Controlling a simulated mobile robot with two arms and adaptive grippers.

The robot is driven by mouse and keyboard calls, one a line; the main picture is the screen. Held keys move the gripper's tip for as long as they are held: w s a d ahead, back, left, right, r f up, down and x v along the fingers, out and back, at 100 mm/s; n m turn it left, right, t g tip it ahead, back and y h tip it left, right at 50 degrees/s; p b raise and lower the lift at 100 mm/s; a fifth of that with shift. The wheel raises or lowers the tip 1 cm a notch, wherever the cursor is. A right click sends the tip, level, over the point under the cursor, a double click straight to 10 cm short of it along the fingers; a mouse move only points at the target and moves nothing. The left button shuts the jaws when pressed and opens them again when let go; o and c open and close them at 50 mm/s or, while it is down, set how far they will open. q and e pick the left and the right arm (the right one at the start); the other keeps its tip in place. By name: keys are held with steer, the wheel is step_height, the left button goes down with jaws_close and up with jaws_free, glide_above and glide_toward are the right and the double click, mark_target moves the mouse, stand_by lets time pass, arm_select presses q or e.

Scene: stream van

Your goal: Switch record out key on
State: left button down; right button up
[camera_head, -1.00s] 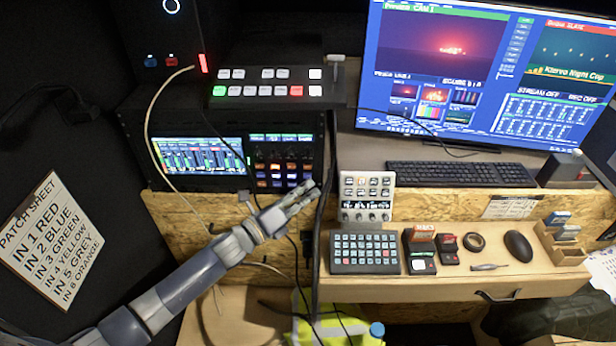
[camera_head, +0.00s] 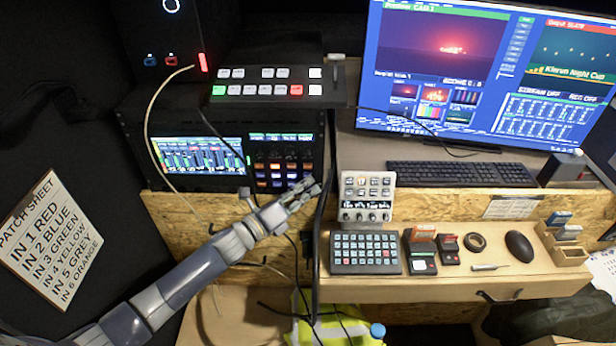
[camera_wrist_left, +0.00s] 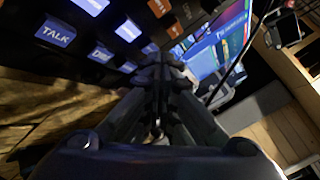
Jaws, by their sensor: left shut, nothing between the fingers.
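My left gripper (camera_head: 312,188) is shut and empty, in front of the lower right part of the rack unit. The rack unit's key panel (camera_head: 276,168) has rows of orange and blue-white lit keys and a small screen above them. In the left wrist view the gripper (camera_wrist_left: 160,66) points past the keys, with a key marked TALK (camera_wrist_left: 56,31) at upper left and an orange key (camera_wrist_left: 160,7) near the top. I cannot tell which key is the record out key; most labels are too small or blurred. The monitor (camera_head: 490,70) reads REC OFF. My right gripper does not show.
A small grey control panel (camera_head: 367,196) and a key pad (camera_head: 365,252) stand just right of the gripper. Black cables (camera_head: 322,230) hang close beside it. A switcher panel (camera_head: 265,88) sits above the rack. Keyboard (camera_head: 460,174) and mouse (camera_head: 519,246) are farther right.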

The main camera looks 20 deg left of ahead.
arm_select(q)
steer(key=shift+w, duration=0.25)
steer(key=shift+s, duration=0.15)
steer(key=shift+s+d, duration=0.15)
steer(key=shift+s, duration=0.4)
steer(key=s+d+p, duration=0.1)
steer(key=s, duration=0.4)
steer(key=shift+s+d+p, duration=0.35)
steer(key=shift+s+p, duration=0.05)
stand_by(0.5)
